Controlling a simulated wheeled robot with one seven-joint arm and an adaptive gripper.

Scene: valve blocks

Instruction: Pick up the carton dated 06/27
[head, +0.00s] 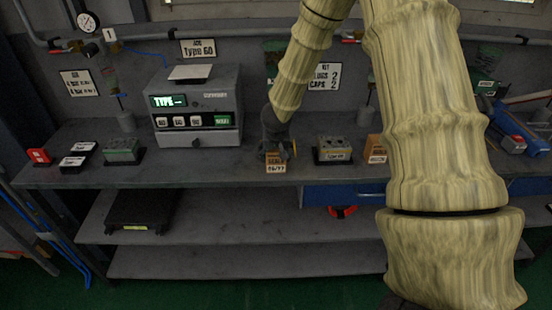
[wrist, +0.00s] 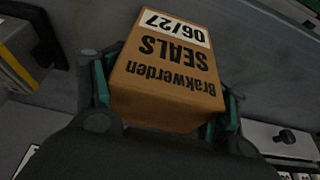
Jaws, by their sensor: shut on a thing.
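The brown carton (head: 276,163) is at the front of the bench in the head view. In the wrist view the carton (wrist: 165,85) shows upside down, with "Brakwerden SEALS" and a white label reading 06/27. My gripper (head: 275,150) is shut on it, with teal finger pads against two opposite sides in the wrist view (wrist: 168,98). I cannot tell whether the carton touches the bench or is slightly above it.
On the bench (head: 230,168), a grey valve block (head: 334,150) and another brown carton (head: 376,147) stand to the right. A grey tester box (head: 197,108) with a lit display stands to the left. Small dark labelled pieces (head: 76,154) and a red block (head: 39,156) are farther left.

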